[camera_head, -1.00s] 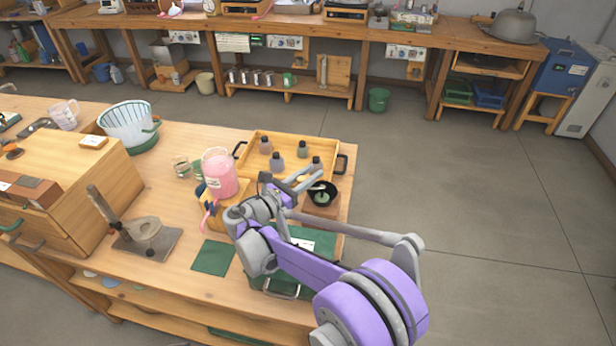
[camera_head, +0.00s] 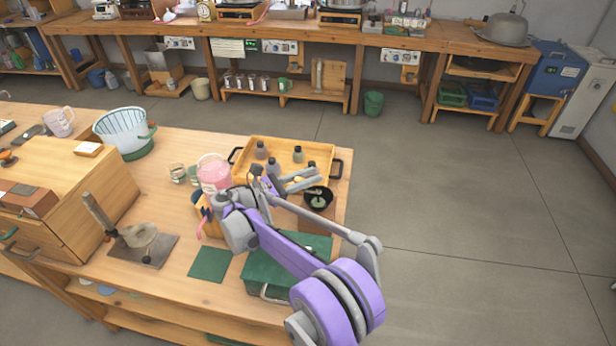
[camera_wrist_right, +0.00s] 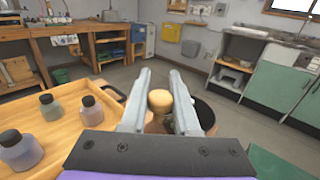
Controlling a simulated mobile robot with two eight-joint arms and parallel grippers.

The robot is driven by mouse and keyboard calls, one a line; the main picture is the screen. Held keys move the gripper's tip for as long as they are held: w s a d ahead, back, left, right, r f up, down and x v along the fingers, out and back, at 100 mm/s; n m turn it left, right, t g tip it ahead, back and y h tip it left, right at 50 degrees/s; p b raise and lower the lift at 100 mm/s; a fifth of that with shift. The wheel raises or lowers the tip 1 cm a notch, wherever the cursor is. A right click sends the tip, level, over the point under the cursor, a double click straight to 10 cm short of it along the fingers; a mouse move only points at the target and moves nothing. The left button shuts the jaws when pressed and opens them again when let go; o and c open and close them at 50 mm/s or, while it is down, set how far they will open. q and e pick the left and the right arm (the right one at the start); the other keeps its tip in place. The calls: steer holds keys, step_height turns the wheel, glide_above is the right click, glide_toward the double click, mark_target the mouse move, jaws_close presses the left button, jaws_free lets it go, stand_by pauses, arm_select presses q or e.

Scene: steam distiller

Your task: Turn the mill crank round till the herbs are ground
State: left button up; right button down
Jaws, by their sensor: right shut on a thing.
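The mill (camera_head: 318,208) stands at the right end of the workbench, with a dark bowl holding something green on a wooden base. In the right wrist view its dark bowl (camera_wrist_right: 206,113) is partly hidden behind a finger. My right gripper (camera_head: 302,180) is at the mill's top. In the wrist view my right gripper (camera_wrist_right: 160,78) has its fingers on either side of a pale wooden crank knob (camera_wrist_right: 159,101) and is shut on it. The rest of the crank is hidden. My left gripper is not in view.
A wooden tray (camera_head: 322,147) with several small bottles lies just behind the mill. A jar of pink stuff (camera_head: 214,172) stands left of my right gripper. A green box (camera_head: 262,272) sits under my right arm, beside a green mat (camera_head: 210,264). Open floor lies to the right.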

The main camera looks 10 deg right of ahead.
steer(key=c, duration=0.7)
jaws_free()
steer(key=shift+r, duration=0.1)
step_height(320, 180, up, 10)
steer(key=shift+f+p, duration=0.1)
steer(key=shift+p, duration=0.4)
